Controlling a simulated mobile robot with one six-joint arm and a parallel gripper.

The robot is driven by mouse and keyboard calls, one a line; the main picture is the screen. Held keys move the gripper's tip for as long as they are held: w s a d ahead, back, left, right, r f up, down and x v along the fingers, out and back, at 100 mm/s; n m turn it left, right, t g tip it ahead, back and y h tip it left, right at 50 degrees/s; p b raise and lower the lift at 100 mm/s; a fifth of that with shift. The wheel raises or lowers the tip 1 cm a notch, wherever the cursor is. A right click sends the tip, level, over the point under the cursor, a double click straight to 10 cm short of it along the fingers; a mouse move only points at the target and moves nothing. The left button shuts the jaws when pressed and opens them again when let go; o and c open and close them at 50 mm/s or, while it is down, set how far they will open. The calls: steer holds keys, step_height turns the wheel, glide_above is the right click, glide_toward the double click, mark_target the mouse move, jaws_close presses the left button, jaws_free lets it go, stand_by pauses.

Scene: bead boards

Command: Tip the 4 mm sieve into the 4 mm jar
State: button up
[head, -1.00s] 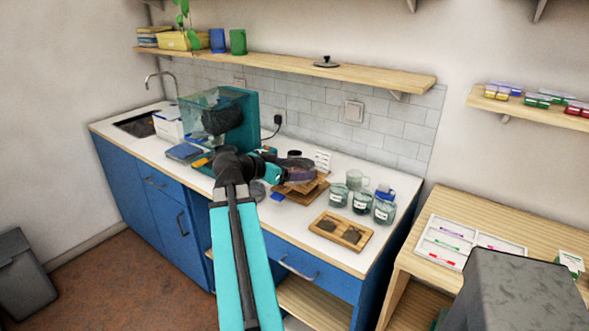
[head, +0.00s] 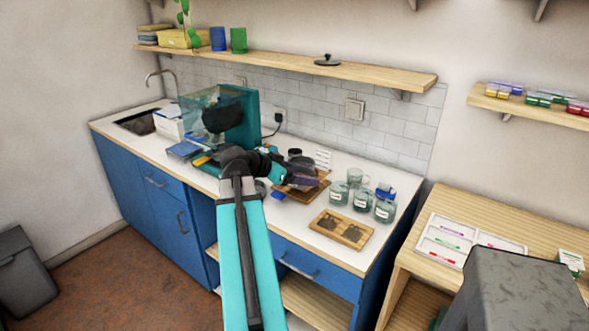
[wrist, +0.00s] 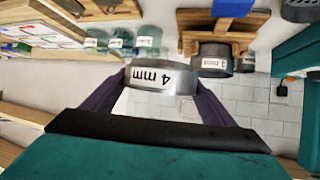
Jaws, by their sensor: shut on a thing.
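My gripper (wrist: 163,92) is shut on the 4 mm sieve (wrist: 185,80), a grey round ring with a white "4 mm" label that appears upside down in the wrist view. One dark purple finger is on each side of it. In the head view my gripper (head: 303,181) is above the brown wooden stand, left of the jars, and largely hides the sieve. Three clear glass jars with white labels stand in a group on the counter: a left jar (head: 338,193), a middle jar (head: 362,201) and a right jar (head: 384,212). Their labels are too small to read.
Other labelled sieves (wrist: 213,60) sit by the wooden stand (wrist: 190,22). A glass mug (head: 355,177) and a blue object (head: 386,191) stand behind the jars. A wooden tray (head: 341,229) with dark contents lies in front. The tiled wall (head: 330,115) bounds the counter behind.

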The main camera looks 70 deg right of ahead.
steer(key=s+d+m+g+y+p, duration=0.1)
steer(key=s+d+m+y, duration=0.1)
steer(key=s, duration=0.9)
steer(key=s+d+m+g+y, duration=0.1)
steer(key=s+d+m+y, duration=0.1)
steer(key=s, duration=1)
steer(key=shift+s+d+m+p, duration=0.15)
steer(key=shift+d+m+p, duration=0.25)
steer(key=shift+m, duration=0.1)
steer(key=shift+f+y+p, duration=0.4)
steer(key=shift+s+d+f+t+y+p, duration=0.15)
steer(key=shift+f+t+y+p, duration=0.35)
steer(key=shift+f+t+p, duration=0.45)
steer(key=shift+s+d+r+t+y+p, duration=0.15)
steer(key=shift+t+y+p, duration=0.1)
steer(key=shift+t+p, duration=0.35)
steer(key=shift+a+r+t+y+p, duration=0.1)
steer(key=shift+t+y+p, duration=0.15)
steer(key=shift+p, duration=0.5)
steer(key=shift+s+d+r+t+y+p, duration=0.1)
steer(key=shift+r+t+y+p, duration=0.1)
steer(key=shift+t+p, duration=0.4)
steer(key=shift+s+d+t+p, duration=0.1)
steer(key=shift+s+t+p, duration=0.15)
steer(key=shift+p, duration=0.4)
steer(key=shift+t+y+p, duration=0.4)
steer(key=shift+t+y, duration=0.05)
steer(key=shift+y, duration=0.05)
